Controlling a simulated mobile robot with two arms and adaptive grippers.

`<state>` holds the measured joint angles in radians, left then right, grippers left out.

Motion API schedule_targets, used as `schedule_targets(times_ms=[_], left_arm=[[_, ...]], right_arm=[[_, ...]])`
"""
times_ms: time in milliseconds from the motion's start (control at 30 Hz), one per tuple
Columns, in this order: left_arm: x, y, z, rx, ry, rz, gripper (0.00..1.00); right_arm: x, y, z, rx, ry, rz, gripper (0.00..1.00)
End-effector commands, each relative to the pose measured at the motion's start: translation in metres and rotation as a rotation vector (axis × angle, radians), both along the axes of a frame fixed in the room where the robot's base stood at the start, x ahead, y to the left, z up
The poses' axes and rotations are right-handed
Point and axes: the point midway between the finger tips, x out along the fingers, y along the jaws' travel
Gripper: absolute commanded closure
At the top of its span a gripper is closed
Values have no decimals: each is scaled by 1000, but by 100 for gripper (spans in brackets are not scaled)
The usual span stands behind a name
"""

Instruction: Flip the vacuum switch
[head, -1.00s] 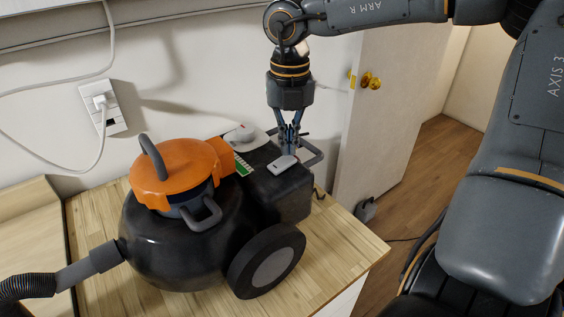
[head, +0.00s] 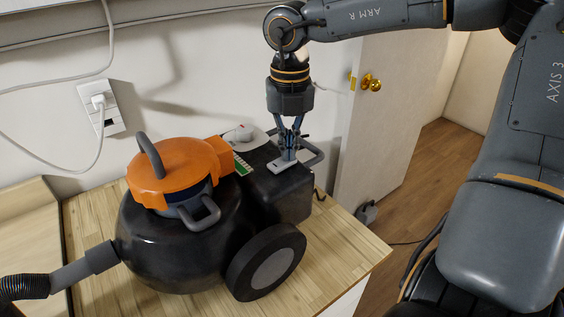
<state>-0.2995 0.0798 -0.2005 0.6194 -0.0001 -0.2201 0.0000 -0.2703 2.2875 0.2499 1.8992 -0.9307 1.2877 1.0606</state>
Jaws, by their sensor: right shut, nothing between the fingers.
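The vacuum (head: 180,240) has a dark round body with an orange lid and stands on the wooden table. On top of its rear box is a pale flat switch (head: 291,173). My right gripper (head: 288,156) points straight down with its fingers shut and nothing between them. Its fingertips are at the switch and seem to touch it. They hide the middle of the switch. The left gripper is not in view.
A wall socket (head: 101,107) with a plugged cable is at the left. A door (head: 385,120) stands at the right. The table (head: 345,250) is clear at its right front.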

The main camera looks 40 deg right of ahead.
Motion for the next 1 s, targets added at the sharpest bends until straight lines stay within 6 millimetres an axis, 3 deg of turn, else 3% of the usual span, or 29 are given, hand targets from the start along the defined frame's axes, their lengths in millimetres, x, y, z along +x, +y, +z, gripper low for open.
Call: schedule_targets(times_ms=[333, 1000], left_arm=[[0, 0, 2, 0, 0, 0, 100], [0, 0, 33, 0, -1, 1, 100]], right_arm=[[0, 0, 5, 0, 0, 0, 100], [0, 0, 59, -1, 0, 0, 100]])
